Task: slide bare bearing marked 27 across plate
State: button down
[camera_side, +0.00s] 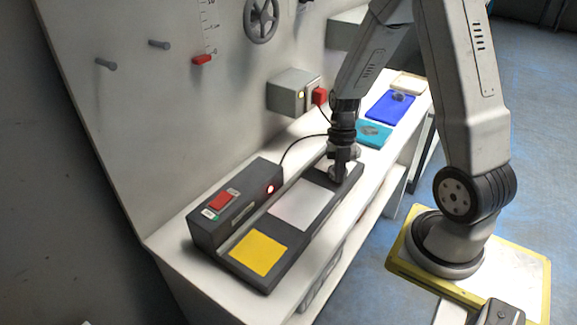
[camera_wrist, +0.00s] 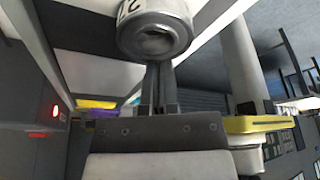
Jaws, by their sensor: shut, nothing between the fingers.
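The bare bearing (camera_wrist: 156,36) is a grey metal ring-like part with a dark centre, large in the wrist view. A white label with part of a number, a 2, shows at its upper left; the rest is cut off. My gripper (camera_wrist: 158,72) is shut, its fingertips right at the bearing's edge; I cannot tell whether they touch. In the side view my gripper (camera_side: 340,174) is low over the far end of the dark plate (camera_side: 312,240), and it largely hides the bearing. The plate has a pale panel (camera_side: 300,205) in the middle and a yellow panel (camera_side: 258,253) at the near end.
A dark scanner housing (camera_side: 235,205) with a red button and a lit red lamp (camera_side: 270,188) runs along the plate's wall side. Beyond the gripper lie teal (camera_side: 373,134), blue (camera_side: 385,108) and cream (camera_side: 408,83) pads. A grey wall box (camera_side: 293,92) stands above. The pale and yellow panels are clear.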

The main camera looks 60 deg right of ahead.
jog(key=w+d, duration=0.2)
jog(key=d, duration=0.1)
jog(key=shift+w+d, duration=0.1)
jog(key=shift+d, duration=0.1)
jog(key=shift+a, duration=0.15)
jog(key=shift+s+a, duration=0.6)
jog(key=shift+a, duration=0.15)
jog(key=shift+s+a, duration=0.6)
jog(key=shift+a, duration=0.3)
jog(key=v, duration=1)
jog(key=shift+w, duration=0.1)
